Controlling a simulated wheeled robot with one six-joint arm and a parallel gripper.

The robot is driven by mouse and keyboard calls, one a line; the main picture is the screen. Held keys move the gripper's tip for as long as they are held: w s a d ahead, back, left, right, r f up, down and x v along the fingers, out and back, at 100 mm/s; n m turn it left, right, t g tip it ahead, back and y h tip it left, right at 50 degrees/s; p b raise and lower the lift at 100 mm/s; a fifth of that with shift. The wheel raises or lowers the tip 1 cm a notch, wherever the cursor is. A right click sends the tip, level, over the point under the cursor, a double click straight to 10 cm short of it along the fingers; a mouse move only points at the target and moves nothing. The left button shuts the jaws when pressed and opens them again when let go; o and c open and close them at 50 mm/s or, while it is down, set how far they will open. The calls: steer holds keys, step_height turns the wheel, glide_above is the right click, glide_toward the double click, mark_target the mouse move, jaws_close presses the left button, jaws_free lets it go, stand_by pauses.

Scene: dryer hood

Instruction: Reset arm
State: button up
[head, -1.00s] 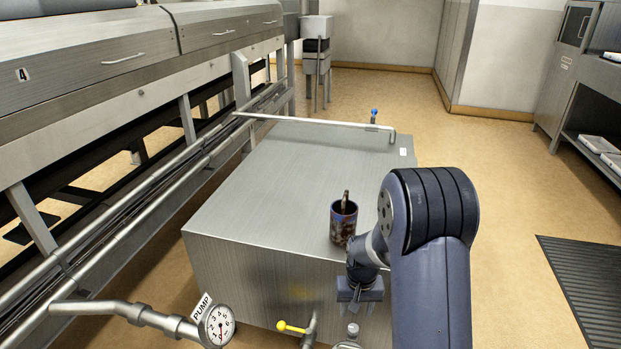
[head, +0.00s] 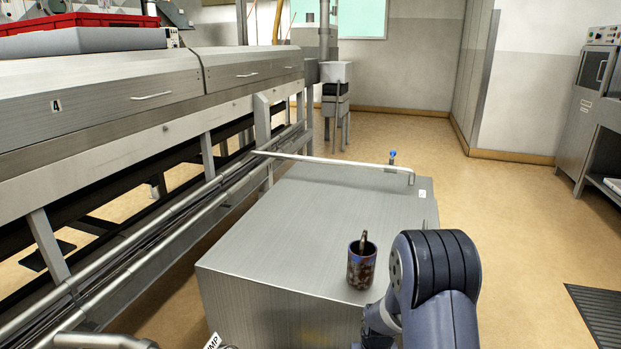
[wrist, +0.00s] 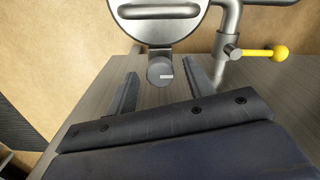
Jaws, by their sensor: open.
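My arm shows at the lower right of the head view, with my gripper out of sight below the frame there. In the wrist view my gripper (wrist: 160,88) is open, its two dark fingers apart. No object is held between them. Beyond the fingertips is a round metal gauge body (wrist: 158,18) with a knob (wrist: 160,70) below it. The knob appears between the fingers in the picture; I cannot tell whether anything touches.
A metal cabinet (head: 300,230) carries a dark patterned cup (head: 361,268) with something standing in it, close left of my arm. A yellow-tipped valve handle (wrist: 279,53) is beside the gauge. The dryer hood (head: 100,105) runs along the left.

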step_height(320, 180, up, 11)
steer(key=p, duration=0.4)
step_height(320, 180, down, 11)
steer(key=b, duration=0.4)
steer(key=shift+r, duration=0.15)
steer(key=shift+f, duration=0.3)
steer(key=n+b, duration=0.1)
steer(key=n, duration=0.4)
steer(key=shift+r, duration=0.1)
steer(key=n+b, duration=0.1)
steer(key=n, duration=0.5)
steer(key=shift+n, duration=0.3)
steer(key=n+b, duration=0.2)
steer(key=n, duration=0.3)
steer(key=n+b, duration=0.1)
steer(key=n, duration=0.3)
steer(key=shift+b, duration=0.35)
steer(key=shift+n+b, duration=0.3)
steer(key=shift+n, duration=0.7)
